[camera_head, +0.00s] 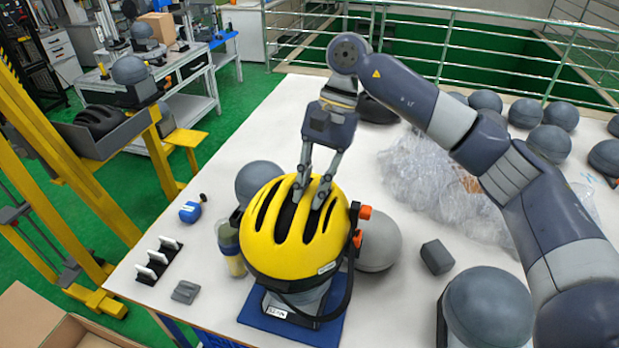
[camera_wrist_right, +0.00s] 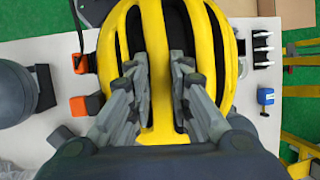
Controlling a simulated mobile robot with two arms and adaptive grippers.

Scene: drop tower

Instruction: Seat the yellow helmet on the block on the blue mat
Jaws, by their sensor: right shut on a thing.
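The yellow helmet (camera_head: 290,238), with dark vents and a black strap hanging at its right, is over the grey block (camera_head: 303,299) on the blue mat (camera_head: 262,325). The helmet hides most of the block, and I cannot tell whether it rests on it. My right gripper (camera_head: 311,200) is shut on the helmet's top, its fingers in the vents. In the right wrist view, the yellow helmet (camera_wrist_right: 160,70) fills the middle, with both fingers of my right gripper (camera_wrist_right: 158,75) at a yellow rib. My left gripper is not in view.
Grey domes stand close by: one behind left (camera_head: 259,183), one at the right (camera_head: 379,241). A jar (camera_head: 231,250) stands close at the left. Clear plastic wrap (camera_head: 430,175) lies behind right.

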